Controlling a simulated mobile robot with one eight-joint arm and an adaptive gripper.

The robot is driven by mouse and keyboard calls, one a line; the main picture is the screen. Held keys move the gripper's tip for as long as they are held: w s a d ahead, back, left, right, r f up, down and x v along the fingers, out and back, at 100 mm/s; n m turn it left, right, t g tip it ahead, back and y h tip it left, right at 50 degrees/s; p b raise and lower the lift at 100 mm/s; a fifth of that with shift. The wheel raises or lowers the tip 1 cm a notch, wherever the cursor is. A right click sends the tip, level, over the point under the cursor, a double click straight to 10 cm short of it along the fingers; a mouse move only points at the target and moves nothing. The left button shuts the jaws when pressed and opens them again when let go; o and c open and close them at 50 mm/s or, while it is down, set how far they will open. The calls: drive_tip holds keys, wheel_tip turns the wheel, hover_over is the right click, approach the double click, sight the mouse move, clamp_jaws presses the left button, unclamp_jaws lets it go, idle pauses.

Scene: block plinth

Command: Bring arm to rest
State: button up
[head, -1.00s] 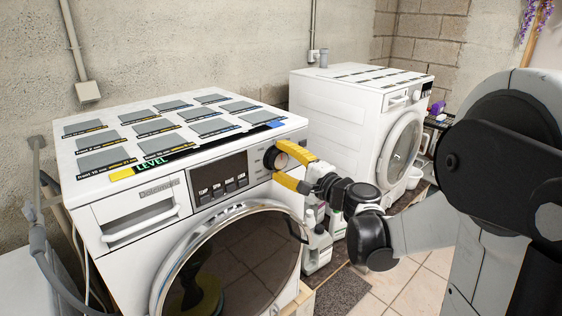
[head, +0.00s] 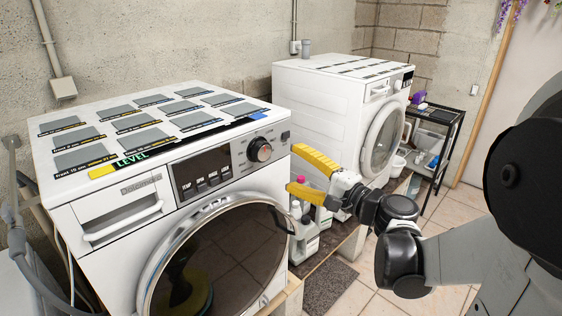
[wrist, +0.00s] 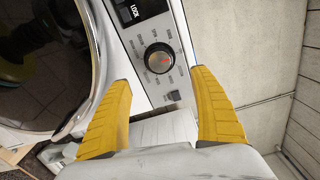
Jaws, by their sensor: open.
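My gripper (head: 297,171) has two yellow fingers, spread apart and empty. In the head view it is just right of the near washing machine's control panel, apart from the machine. In the wrist view my gripper (wrist: 165,100) shows its fingers open, with the round dial (wrist: 159,59) beyond and between them. The dial (head: 259,150) is dark with a silver rim and a red mark, on the front of the near white washing machine (head: 75,205). Nothing is held.
A second white washing machine (head: 320,105) stands behind to the right. Bottles (head: 307,215) stand in a carrier between the machines, close behind my gripper. A black shelf rack (head: 440,135) is at the back right. Tiled floor (head: 455,230) is clear at right.

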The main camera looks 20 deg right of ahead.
drive_tip(key=shift+s+d, duration=0.1)
drive_tip(key=shift+s, duration=0.3)
drive_tip(key=s+a+f+n+g+h, duration=0.1)
drive_tip(key=s+a+f+n+g, duration=0.3)
drive_tip(key=a, duration=0.3)
drive_tip(key=s+a+f+n+g, duration=0.3)
drive_tip(key=a+f+n+g, duration=0.1)
drive_tip(key=a+n, duration=0.15)
drive_tip(key=s+d+f+n+g+h, duration=0.1)
drive_tip(key=s+f+n+h, duration=0.1)
drive_tip(key=s+n+h, duration=0.3)
drive_tip(key=s+n, duration=0.1)
drive_tip(key=s, duration=0.3)
drive_tip(key=shift+s+d+f+g, duration=0.2)
drive_tip(key=shift+d+f+g, duration=0.1)
drive_tip(key=shift+g, duration=0.1)
